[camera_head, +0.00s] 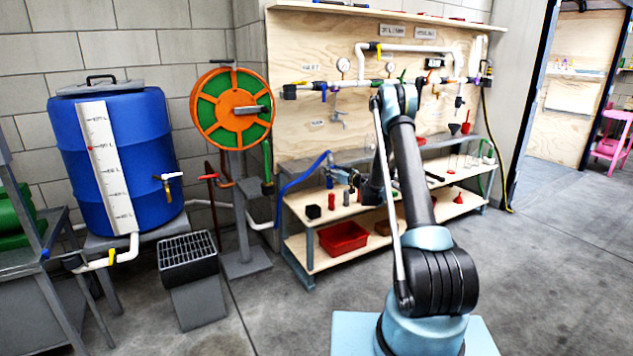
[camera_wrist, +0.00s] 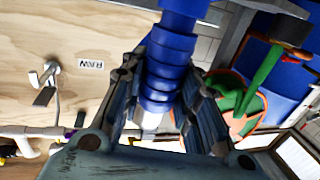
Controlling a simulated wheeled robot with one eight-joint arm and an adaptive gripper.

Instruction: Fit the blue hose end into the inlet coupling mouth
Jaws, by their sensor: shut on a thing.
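The blue hose (camera_head: 302,178) rises from the left and reaches my gripper (camera_head: 343,172) in front of the workbench. In the wrist view, the ribbed blue hose end (camera_wrist: 167,70) sits between the two fingers of my gripper (camera_wrist: 170,85), which is shut on it. A pale tip (camera_wrist: 150,120) shows at its lower end. The inlet coupling (camera_head: 288,92) is the dark fitting at the left end of the white pipe on the plywood board, above and left of my gripper. The hose end is apart from it. I cannot make out its mouth clearly.
A blue barrel (camera_head: 135,150) and an orange-green hose reel (camera_head: 232,108) stand at the left. The bench's upper shelf (camera_head: 450,165) holds several small parts; a red bin (camera_head: 343,238) is below. A tap (camera_head: 338,116) sticks out of the board. Open floor lies in front.

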